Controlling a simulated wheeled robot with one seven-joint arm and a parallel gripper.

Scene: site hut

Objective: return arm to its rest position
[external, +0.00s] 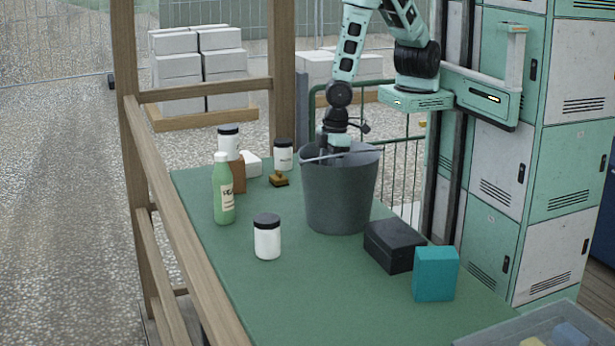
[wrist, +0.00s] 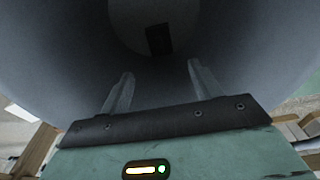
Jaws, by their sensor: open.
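My gripper (wrist: 160,80) points down into a dark grey bucket that stands on the green table. In the external view the bucket (external: 340,195) hides the fingertips behind its front wall. In the wrist view the two fingers are spread apart with nothing between them. The bucket's grey inner wall (wrist: 60,60) surrounds them. A small dark block (wrist: 158,40) lies on the bucket's bottom, beyond the fingertips. My arm comes down from the upper right, above the bucket's rim.
On the green table (external: 310,290) stand a green bottle (external: 224,195), a white jar with a black lid (external: 267,240), a black box (external: 393,246) and a teal box (external: 435,275). More jars stand behind. Lockers (external: 505,150) rise at the right; a wooden rail runs along the left.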

